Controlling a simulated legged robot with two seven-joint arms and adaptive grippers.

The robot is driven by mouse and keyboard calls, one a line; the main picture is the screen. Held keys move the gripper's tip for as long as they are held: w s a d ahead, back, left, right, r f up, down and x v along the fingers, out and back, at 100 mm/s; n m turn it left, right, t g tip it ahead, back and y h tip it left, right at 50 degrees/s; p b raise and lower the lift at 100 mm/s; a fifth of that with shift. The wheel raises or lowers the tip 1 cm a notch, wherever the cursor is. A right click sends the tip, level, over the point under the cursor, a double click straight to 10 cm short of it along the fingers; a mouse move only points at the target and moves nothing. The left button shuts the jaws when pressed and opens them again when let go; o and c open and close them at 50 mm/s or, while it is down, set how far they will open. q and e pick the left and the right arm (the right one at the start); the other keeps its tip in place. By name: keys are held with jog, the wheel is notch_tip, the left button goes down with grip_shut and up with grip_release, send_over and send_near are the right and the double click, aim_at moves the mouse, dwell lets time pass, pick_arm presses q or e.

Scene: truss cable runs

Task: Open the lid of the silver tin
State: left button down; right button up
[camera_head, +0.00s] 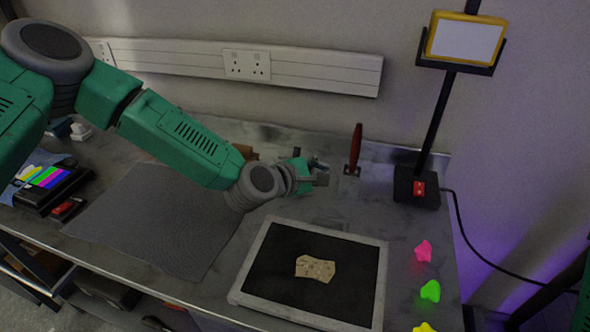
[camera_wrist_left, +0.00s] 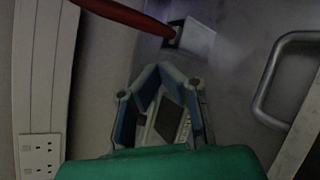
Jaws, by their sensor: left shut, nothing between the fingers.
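I cannot make out a silver tin or its lid in either view. My left gripper (camera_head: 322,174) reaches over the back of the grey bench, its fingers together with nothing held. In the left wrist view the fingers (camera_wrist_left: 158,72) meet at their tips. A dark panel with a pale edge (camera_wrist_left: 172,120) shows between the finger links; I cannot tell what it is. A red upright lever (camera_head: 355,150) stands just right of the gripper, apart from it; it also shows at the top of the left wrist view (camera_wrist_left: 125,13). My right gripper is out of view.
A black, pale-framed tray (camera_head: 378,290) holding a beige piece (camera_head: 315,268) lies in front. A lamp post on a black base (camera_head: 416,190) stands right, near pink (camera_head: 424,250) and green (camera_head: 430,291) lumps. A metal handle (camera_wrist_left: 265,90) shows right in the wrist view. A dark mat (camera_head: 155,220) lies left.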

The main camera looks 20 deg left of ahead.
aim_at(298, 154)
pick_arm(q)
jog(key=s+a+f+n+t+y, duration=0.3)
jog(key=a+n+y, duration=0.4)
jog(key=n, duration=0.9)
jog(key=shift+g+h, duration=0.3)
jog(key=shift+g, duration=0.3)
jog(key=x, duration=0.6)
jog(key=a+x, duration=0.1)
jog(key=x, duration=0.2)
jog(key=shift+p, duration=0.35)
jog(key=shift+r, duration=0.1)
jog(key=shift+w+r+g+p, duration=0.15)
jog(key=shift+r+g+p, duration=0.05)
jog(key=shift+g+p, duration=0.2)
jog(key=shift+r, duration=0.15)
